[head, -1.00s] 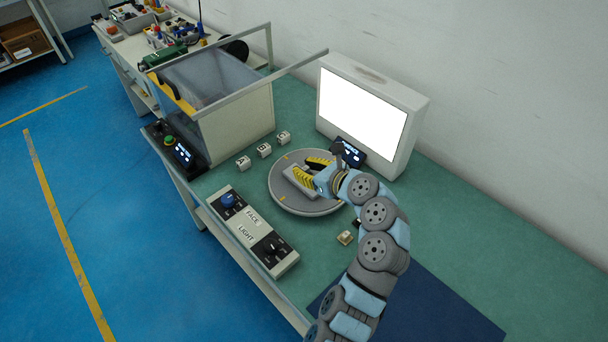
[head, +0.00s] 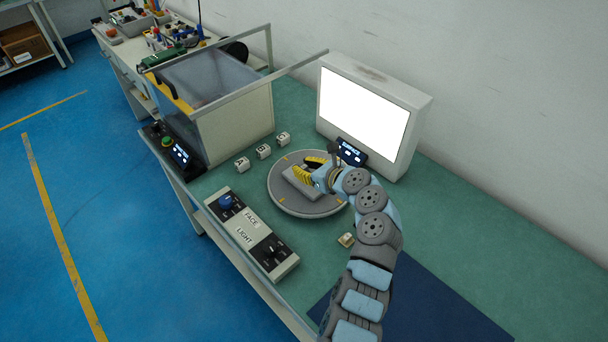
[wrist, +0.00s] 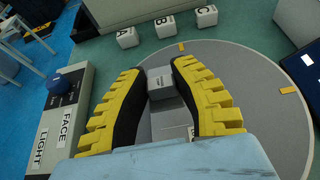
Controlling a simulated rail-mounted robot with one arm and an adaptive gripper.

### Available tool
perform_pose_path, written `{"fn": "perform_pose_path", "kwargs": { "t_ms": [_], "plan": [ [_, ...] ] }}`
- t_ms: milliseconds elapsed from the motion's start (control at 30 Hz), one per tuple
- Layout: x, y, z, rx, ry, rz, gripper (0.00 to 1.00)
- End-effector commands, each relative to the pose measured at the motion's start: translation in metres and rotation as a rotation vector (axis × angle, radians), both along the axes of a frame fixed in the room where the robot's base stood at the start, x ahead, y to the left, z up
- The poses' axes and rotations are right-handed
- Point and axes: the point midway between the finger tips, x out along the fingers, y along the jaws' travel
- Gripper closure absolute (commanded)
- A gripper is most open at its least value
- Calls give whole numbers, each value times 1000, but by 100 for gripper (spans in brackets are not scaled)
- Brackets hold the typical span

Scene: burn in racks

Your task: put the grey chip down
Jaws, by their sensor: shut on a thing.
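My gripper (wrist: 160,76) is shut on the grey chip (wrist: 161,84), a small grey block with a faint label, between its yellow and black fingers in the wrist view. The chip is over a light grey flat block (wrist: 170,122) on the round grey turntable (wrist: 255,85); I cannot tell whether it touches. In the head view, my gripper (head: 308,172) is over the turntable (head: 290,204), and the chip cannot be made out there. The flat block (head: 297,186) shows below the fingers.
White cubes A (head: 242,164), B (head: 264,151) and C (head: 283,139) stand behind the turntable. A FACE/LIGHT control box (head: 252,233) lies at the front edge. A bright lit panel (head: 362,112) stands behind right. A small beige piece (head: 346,240) lies near my arm.

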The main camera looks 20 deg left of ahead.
Motion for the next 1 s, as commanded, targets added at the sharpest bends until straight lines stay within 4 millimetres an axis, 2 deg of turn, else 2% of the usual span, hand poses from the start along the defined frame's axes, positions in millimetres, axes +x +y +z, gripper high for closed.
{"fn": "perform_pose_path", "kwargs": {
  "t_ms": [100, 200, 567, 600, 667, 1000],
  "plan": [
    [0, 0, -21, 0, 1, 0, 92],
    [1, 0, -30, 0, -1, -2, 92],
    [0, 0, -31, 1, -1, -2, 92],
    [0, 0, -32, 1, -1, -2, 67],
    [1, 0, -32, 0, -2, -1, 50],
    [0, 0, -31, 0, -2, -1, 49]
  ]
}}
